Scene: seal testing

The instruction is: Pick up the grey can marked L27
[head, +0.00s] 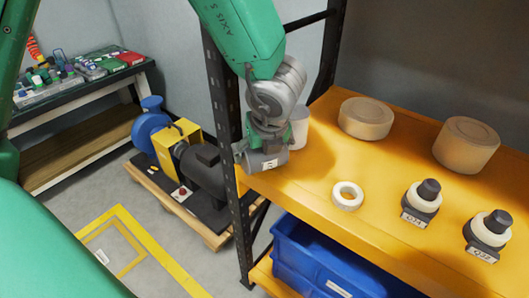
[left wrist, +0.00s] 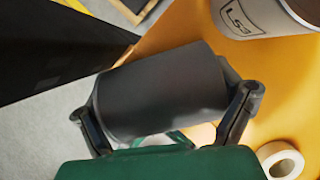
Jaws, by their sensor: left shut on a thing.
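A grey can (head: 264,163) is held in my left gripper (head: 262,146) at the left end of the orange shelf, close to the black rack post. A small pale label shows on its side in the head view, too small to read. In the left wrist view the dark grey can (left wrist: 165,92) fills the space between the two fingers of my left gripper (left wrist: 168,118), which is shut on it; no mark shows on this side. I cannot tell whether its base touches the shelf. My right gripper is not in view.
A pale can (left wrist: 262,14) marked L53 stands beside it. The orange shelf (head: 310,190) also bears two tan round tubs (head: 366,119) (head: 466,146), a white ring (head: 347,196) and two black-capped parts (head: 421,200) (head: 488,232). The rack post (head: 240,215) is close left; a blue bin (head: 325,270) is below.

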